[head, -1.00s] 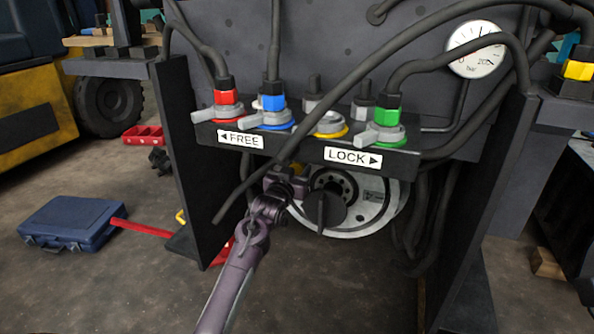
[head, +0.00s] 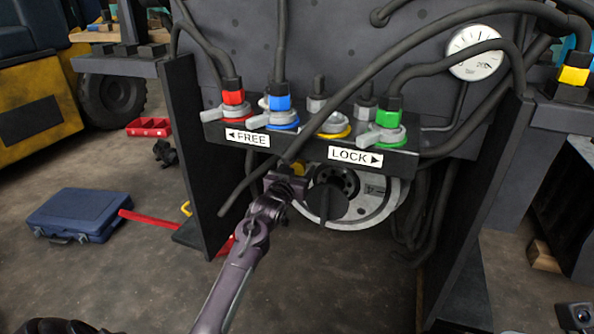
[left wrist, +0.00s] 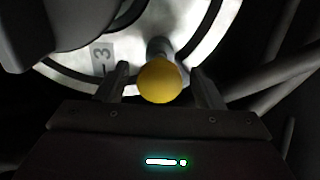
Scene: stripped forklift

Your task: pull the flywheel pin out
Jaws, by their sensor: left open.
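The flywheel (head: 365,207) is a pale metal disc under the valve shelf in the head view. The flywheel pin has a round yellow knob (left wrist: 160,81) in the left wrist view, with a short grey shaft behind it running to the disc. My left gripper (left wrist: 160,86) is open, with one finger on each side of the knob and dark gaps between. In the head view my left gripper (head: 286,180) is in front of the flywheel's left side and covers most of the pin. My right gripper cannot be made out.
The valve shelf with FREE (head: 247,139) and LOCK (head: 355,157) labels overhangs the flywheel. A black hose (head: 262,180) crosses close by my left gripper. Dark side plates (head: 190,150) flank the opening. A blue toolbox (head: 78,215) and red bar (head: 147,223) lie on the floor.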

